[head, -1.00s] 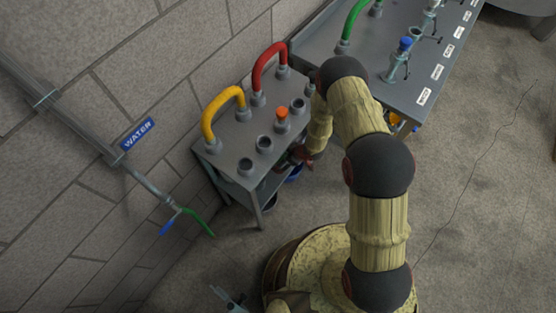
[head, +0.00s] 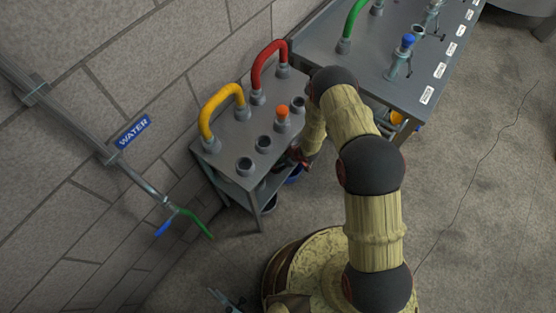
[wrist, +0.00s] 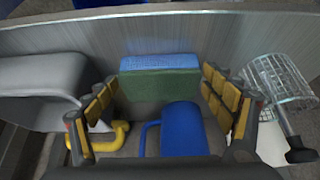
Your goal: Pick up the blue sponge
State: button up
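The sponge (wrist: 160,78), with a light blue face and a green layer, stands in the middle of the wrist view against a grey metal wall. My gripper (wrist: 157,88) is open, its yellow-padded fingers spread to either side of the sponge. I see no grip on it; whether the pads touch its ends I cannot tell. In the head view my gripper end (head: 298,157) is mostly hidden at the edge of the small grey table (head: 228,158), and the sponge is not visible.
A blue object with a handle (wrist: 184,130) lies close before the sponge. A yellow handle (wrist: 112,138) and a grey rounded body (wrist: 42,85) are left; a wire basket (wrist: 280,82) is right. The small table's top carries yellow (head: 222,92) and red (head: 268,58) hoops.

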aim_at(280, 159)
jog(key=c, duration=0.5)
jog(key=shift+r, duration=0.25)
notch_tip(280, 159, up, 3)
jog(key=shift+r+p, duration=0.15)
jog(key=shift+p, duration=0.9)
jog(key=s+d+r+p, duration=0.4)
jog(key=s+d+r, duration=0.4)
jog(key=d, duration=0.3)
jog(key=shift+s+r, duration=0.3)
jog(key=shift+r, duration=0.3)
